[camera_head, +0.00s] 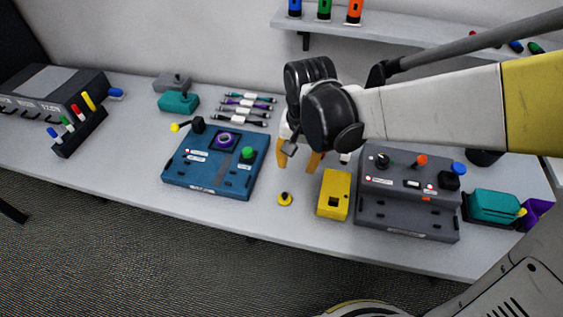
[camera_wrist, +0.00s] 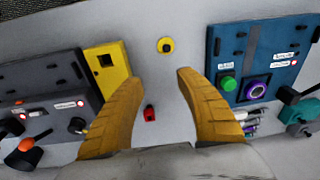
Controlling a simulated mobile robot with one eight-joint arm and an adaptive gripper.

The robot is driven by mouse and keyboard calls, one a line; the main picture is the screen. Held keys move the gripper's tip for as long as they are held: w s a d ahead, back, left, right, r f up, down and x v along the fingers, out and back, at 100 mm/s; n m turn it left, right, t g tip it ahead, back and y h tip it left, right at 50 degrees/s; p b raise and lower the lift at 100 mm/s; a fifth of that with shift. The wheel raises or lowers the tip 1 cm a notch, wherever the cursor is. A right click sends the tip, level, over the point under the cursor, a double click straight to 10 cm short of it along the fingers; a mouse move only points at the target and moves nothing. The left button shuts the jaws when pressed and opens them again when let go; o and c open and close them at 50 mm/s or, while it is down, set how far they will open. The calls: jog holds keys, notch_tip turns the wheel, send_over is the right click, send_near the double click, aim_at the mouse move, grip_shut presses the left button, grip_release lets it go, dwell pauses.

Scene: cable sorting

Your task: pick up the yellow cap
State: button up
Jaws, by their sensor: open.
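The yellow cap (camera_head: 285,199) is a small round piece with a dark centre. It lies on the white table between the blue panel and the yellow box, near the front edge. In the wrist view the cap (camera_wrist: 166,45) shows at the top centre, beyond the fingertips. My gripper (camera_head: 298,164) has orange-yellow fingers and hangs above the table, behind the cap in the head view. The cap is apart from both fingers and fully visible.
The blue panel (camera_head: 184,178) lies left of the cap. The yellow box (camera_head: 334,194) and dark grey panel (camera_head: 380,217) stand to the right. A small red item (camera_wrist: 150,113) sits between the fingers' bases in the wrist view. Cables (camera_head: 240,110) lie behind. A wall shelf (camera_head: 400,22) hangs above.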

aim_at(285, 194)
jog(key=shift+g, duration=0.6)
jog(key=a+f, duration=0.1)
jog(key=f, duration=0.1)
jog(key=a+f, duration=0.1)
jog(key=shift+a+f, duration=0.4)
notch_tip(285, 194, down, 5)
jog(key=shift+f+b, duration=0.1)
jog(key=shift+b, duration=0.9)
notch_tip(285, 194, down, 6)
jog(key=b, duration=0.3)
jog(key=shift+r, duration=0.25)
grip_shut()
